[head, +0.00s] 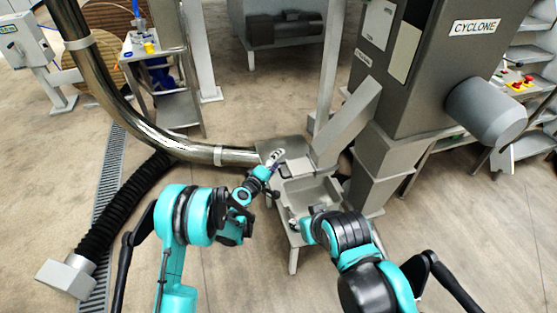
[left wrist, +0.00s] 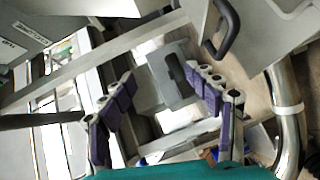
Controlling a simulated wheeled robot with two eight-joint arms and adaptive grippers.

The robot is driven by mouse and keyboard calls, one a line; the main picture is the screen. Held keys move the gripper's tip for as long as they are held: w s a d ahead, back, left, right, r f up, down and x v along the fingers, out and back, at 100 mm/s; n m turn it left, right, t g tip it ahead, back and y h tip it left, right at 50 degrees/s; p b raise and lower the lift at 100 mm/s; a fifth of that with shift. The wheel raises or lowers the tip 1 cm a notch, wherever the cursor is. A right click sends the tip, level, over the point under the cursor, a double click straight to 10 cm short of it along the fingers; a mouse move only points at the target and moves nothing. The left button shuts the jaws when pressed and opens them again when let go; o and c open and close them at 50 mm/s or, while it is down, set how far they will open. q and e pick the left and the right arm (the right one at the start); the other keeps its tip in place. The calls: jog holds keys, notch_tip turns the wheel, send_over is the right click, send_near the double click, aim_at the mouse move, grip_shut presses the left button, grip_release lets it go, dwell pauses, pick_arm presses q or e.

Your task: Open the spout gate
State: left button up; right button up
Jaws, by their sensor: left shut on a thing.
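The slanted grey spout (head: 345,128) comes down from the cyclone body to a grey open tray (head: 318,192). I cannot clearly tell the spout gate from the grey plates around it. My left gripper (head: 276,157) is beside a flat grey plate (head: 292,146), left of the spout's lower end. In the left wrist view, a grey block with a dark slot (left wrist: 158,80) shows between the purple-padded fingers of my left gripper (left wrist: 168,95), which is shut on a grey part. My right gripper (head: 294,224) is low at the tray's left front; its fingers are too small to read.
The cyclone (head: 425,70) stands right of the spout. A shiny metal pipe (head: 150,140) ends near the grey plate. A black hose (head: 125,205) lies on the floor at left. A curved black handle (left wrist: 226,30) shows in the left wrist view. Open floor lies at right front.

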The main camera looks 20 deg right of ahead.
pick_arm(q)
jog(key=shift+s+a, duration=0.3)
jog(key=shift+s, duration=0.25)
jog(key=shift+c, duration=1.2)
jog(key=shift+f+v, duration=0.2)
jog(key=shift+v, duration=0.65)
jog(key=shift+f+v, duration=0.15)
jog(key=shift+v, duration=0.65)
jog(key=shift+f+v, duration=0.2)
jog(key=shift+v, duration=0.65)
jog(key=shift+a, duration=0.15)
jog(key=shift+r, duration=0.1)
